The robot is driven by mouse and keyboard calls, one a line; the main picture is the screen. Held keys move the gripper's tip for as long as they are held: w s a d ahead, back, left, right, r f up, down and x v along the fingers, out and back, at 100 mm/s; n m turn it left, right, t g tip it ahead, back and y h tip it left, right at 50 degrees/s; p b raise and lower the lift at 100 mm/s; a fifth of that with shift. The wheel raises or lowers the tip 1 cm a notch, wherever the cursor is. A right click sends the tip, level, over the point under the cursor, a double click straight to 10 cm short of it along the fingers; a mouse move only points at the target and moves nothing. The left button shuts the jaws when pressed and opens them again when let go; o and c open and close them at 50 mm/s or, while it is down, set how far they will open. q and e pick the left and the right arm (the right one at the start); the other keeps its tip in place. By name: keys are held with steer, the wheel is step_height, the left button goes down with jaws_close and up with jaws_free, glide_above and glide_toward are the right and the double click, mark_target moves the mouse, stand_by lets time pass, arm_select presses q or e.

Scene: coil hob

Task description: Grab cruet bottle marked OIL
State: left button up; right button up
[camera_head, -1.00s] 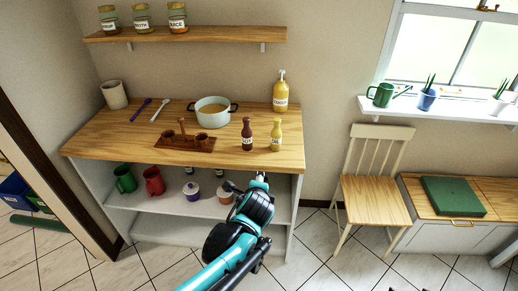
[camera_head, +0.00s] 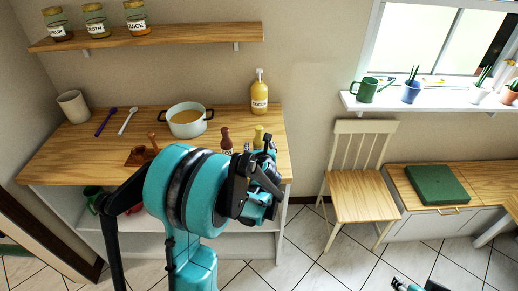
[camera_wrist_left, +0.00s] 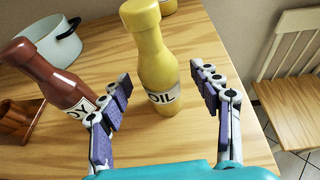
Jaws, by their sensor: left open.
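The yellow cruet bottle marked OIL (camera_wrist_left: 152,62) stands upright on the wooden counter, between the spread fingers of my left gripper (camera_wrist_left: 165,100) in the left wrist view. The fingers are open and I see no clear contact with it. In the head view the oil bottle (camera_head: 258,134) shows only its top behind my left gripper (camera_head: 262,160). A brown-red bottle with a label ending in OY (camera_wrist_left: 55,75) stands close to its left, right beside the left finger; it also shows in the head view (camera_head: 226,138).
A chair (camera_head: 362,190) stands to the right. The counter right of the oil bottle is clear.

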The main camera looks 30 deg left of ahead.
arm_select(q)
steer(key=shift+x, duration=1.1)
steer(key=shift+s, duration=0.1)
steer(key=c, duration=1.4)
steer(key=shift+r, duration=0.1)
